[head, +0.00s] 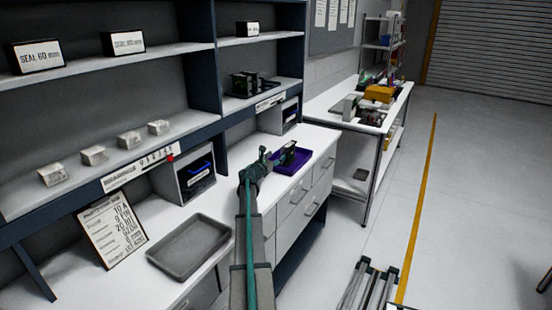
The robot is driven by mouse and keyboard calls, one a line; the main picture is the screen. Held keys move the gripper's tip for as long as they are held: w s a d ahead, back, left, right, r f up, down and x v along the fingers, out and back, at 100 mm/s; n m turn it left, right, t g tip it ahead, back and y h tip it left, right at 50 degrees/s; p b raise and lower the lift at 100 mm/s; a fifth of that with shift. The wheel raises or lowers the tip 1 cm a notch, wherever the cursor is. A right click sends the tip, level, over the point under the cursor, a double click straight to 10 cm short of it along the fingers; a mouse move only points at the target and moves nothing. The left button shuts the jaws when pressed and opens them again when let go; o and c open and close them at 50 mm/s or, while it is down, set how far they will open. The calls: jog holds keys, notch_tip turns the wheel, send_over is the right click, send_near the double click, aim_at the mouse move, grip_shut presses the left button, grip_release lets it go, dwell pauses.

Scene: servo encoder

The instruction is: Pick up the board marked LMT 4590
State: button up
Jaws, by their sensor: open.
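My gripper (268,155) is at the far end of my arm, over the white counter beside the purple tray (302,164). It is open and small in view. A dark, upright board-like part (290,148) with a pale edge stands in or at the purple tray, just right of my gripper. I cannot tell whether they touch. More dark and green board-like parts (243,83) stand on a black base on the middle shelf. No LMT 4590 marking is legible, so I cannot tell which board bears it.
An empty grey tray (190,246) and a tilted clipboard (112,230) lie left of my arm. A grey cubby (172,184) stands under the shelf. Boxes marked SEAL (36,56) sit on the upper shelf. A cluttered bench (340,116) stands behind; floor at right is mostly clear.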

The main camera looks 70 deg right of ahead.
aim_at(287, 149)
jog(key=d, duration=0.2)
jog(key=d+p, duration=0.1)
jog(key=d, duration=0.1)
jog(key=s+d+p, duration=0.1)
jog(key=d, duration=0.1)
jog(key=d+p, duration=0.1)
jog(key=d, duration=0.1)
jog(key=s+d+p, duration=0.1)
jog(key=d, duration=0.1)
jog(key=shift+d+f, duration=0.15)
jog(key=shift+d, duration=0.05)
grip_shut()
